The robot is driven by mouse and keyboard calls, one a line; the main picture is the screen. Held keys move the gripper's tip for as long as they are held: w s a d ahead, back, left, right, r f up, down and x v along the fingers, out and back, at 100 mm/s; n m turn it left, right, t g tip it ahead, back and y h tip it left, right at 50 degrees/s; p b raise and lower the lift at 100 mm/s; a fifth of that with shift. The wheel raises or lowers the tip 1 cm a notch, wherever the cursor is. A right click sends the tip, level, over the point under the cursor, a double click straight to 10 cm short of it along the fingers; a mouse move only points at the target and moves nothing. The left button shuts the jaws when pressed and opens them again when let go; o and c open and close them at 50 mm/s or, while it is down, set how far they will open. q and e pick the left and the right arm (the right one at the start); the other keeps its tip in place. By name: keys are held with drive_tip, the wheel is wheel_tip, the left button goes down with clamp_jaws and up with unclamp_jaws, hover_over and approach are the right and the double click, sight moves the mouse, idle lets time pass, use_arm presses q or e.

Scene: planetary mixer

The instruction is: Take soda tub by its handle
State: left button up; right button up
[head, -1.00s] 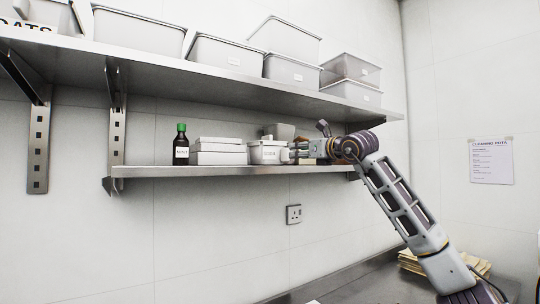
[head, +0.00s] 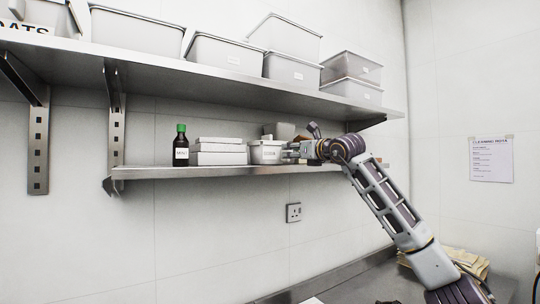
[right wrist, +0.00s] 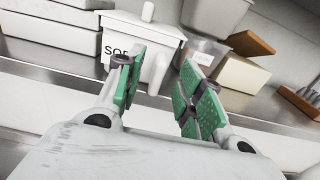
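The soda tub (head: 264,154) is a white lidded tub with a dark-lettered label, standing on the lower wall shelf (head: 210,172). In the right wrist view the tub (right wrist: 120,42) shows upper left, with part of its label hidden by a finger. Its pale handle (right wrist: 157,70) sticks out towards me. My right gripper (head: 289,152) is just right of the tub. In the right wrist view its green-padded fingers (right wrist: 157,80) are apart, one on each side of the handle, with gaps visible. My left gripper is out of view.
White boxes (head: 219,152) and a dark green-capped bottle (head: 181,147) stand left of the tub. A grey container (head: 283,131) is behind it. In the right wrist view, a clear container (right wrist: 203,52) and beige block (right wrist: 238,78) stand close right. The upper shelf (head: 200,79) hangs above.

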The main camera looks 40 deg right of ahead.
drive_tip(key=shift+w+d+p, duration=0.1)
drive_tip(key=shift+w+p, duration=0.35)
drive_tip(key=shift+w, duration=0.75)
clamp_jaws()
drive_tip(key=shift+s+r, duration=0.1)
